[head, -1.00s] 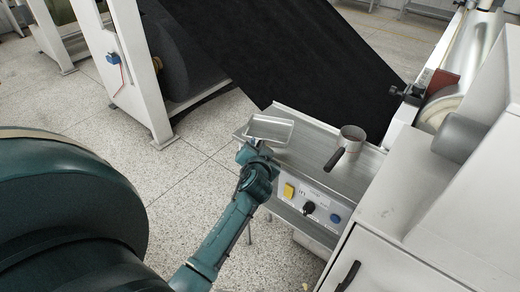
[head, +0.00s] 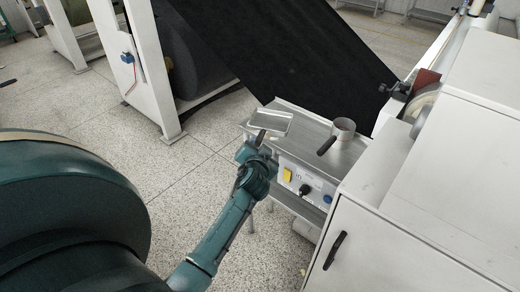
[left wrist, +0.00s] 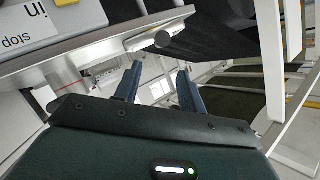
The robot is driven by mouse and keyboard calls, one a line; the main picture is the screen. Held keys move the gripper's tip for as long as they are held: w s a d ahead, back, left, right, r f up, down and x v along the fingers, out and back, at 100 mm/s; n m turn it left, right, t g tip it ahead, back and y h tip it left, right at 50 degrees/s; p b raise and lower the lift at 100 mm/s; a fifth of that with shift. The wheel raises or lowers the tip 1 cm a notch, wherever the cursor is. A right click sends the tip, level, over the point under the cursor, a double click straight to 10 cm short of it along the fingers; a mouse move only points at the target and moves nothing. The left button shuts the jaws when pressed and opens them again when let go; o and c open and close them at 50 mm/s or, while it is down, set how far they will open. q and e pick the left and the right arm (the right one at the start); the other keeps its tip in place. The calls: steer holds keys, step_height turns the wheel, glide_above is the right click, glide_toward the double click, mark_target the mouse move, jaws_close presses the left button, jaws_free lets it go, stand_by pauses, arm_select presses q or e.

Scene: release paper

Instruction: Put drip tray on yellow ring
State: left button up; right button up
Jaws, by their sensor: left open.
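The drip tray (head: 271,122) is a shallow silver tray at the left end of the metal bench. My left gripper (head: 260,139) is just in front of it, near its short dark handle. In the left wrist view the two blue-grey fingers (left wrist: 157,85) are apart with nothing between them. A pale metal piece with a round end (left wrist: 155,38), perhaps the tray and its handle, lies above the fingertips, apart from them. I cannot make out a yellow ring. My right gripper is out of view.
A metal cup with a dark handle (head: 343,129) stands on the bench (head: 318,144) right of the tray. A white cabinet (head: 385,225) stands close on the right. Black sheet (head: 290,50) hangs behind.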

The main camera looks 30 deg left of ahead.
arm_select(q)
steer(key=s+d+f+m+g+h, duration=0.1)
steer(key=s+d+f+h, duration=0.3)
steer(key=s+d, duration=0.6)
steer(key=s+d+f+h, duration=0.5)
steer(key=s+d, duration=0.6)
steer(key=s, duration=0.3)
steer(key=shift+m+g+h, duration=0.4)
steer(key=shift+h, duration=0.4)
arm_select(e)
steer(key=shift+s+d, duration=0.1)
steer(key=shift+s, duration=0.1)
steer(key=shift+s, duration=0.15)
arm_select(q)
steer(key=shift+o, duration=0.2)
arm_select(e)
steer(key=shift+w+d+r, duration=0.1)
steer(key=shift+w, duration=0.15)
